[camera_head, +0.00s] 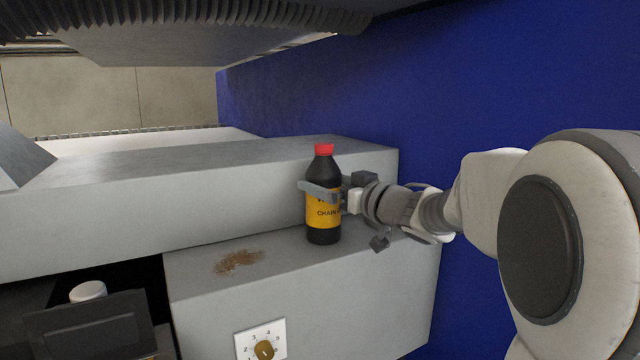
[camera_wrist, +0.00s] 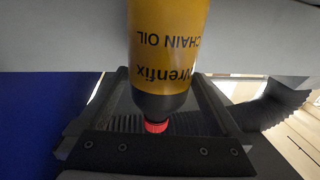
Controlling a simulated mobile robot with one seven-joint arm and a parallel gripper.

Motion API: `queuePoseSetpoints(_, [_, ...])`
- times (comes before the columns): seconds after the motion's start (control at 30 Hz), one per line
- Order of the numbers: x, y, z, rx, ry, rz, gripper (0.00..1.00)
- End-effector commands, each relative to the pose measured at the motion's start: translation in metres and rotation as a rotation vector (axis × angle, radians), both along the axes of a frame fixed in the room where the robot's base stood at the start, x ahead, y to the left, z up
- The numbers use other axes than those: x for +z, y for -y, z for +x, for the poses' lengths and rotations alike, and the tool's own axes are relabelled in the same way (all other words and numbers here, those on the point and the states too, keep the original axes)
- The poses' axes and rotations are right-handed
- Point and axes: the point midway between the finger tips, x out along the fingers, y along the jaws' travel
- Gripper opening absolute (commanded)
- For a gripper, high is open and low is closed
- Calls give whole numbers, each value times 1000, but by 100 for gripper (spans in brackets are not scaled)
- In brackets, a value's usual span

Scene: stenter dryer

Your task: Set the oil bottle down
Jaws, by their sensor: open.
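The oil bottle (camera_head: 323,218) is black with a red cap and a yellow "CHAIN OIL" label. In the head view it stands upright on the lower grey ledge (camera_head: 285,258), close to the taller grey step behind. My gripper (camera_head: 322,190) reaches in from the right at label height, with one finger across the bottle's near side; the far finger is hidden. In the wrist view the bottle (camera_wrist: 168,40) appears upside down between the two spread fingers of my gripper (camera_wrist: 160,85), with gaps on both sides. My gripper is open around it.
A brown stain (camera_head: 238,262) lies on the ledge left of the bottle. A numbered dial (camera_head: 263,347) is on the ledge's front face. A dark box with a white cap (camera_head: 88,291) is at lower left. A blue wall (camera_head: 470,90) rises at right.

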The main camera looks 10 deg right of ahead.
Motion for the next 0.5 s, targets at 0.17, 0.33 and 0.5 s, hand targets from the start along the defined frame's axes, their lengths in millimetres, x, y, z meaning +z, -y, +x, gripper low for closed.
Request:
queuePoseSetpoints(0.17, [1,19,-35,-5,1,2,100])
queuePoseSetpoints(0.33, [0,35,-67,-4,1,0,100])
queuePoseSetpoints(0.5, [0,45,-87,-3,1,2,100])
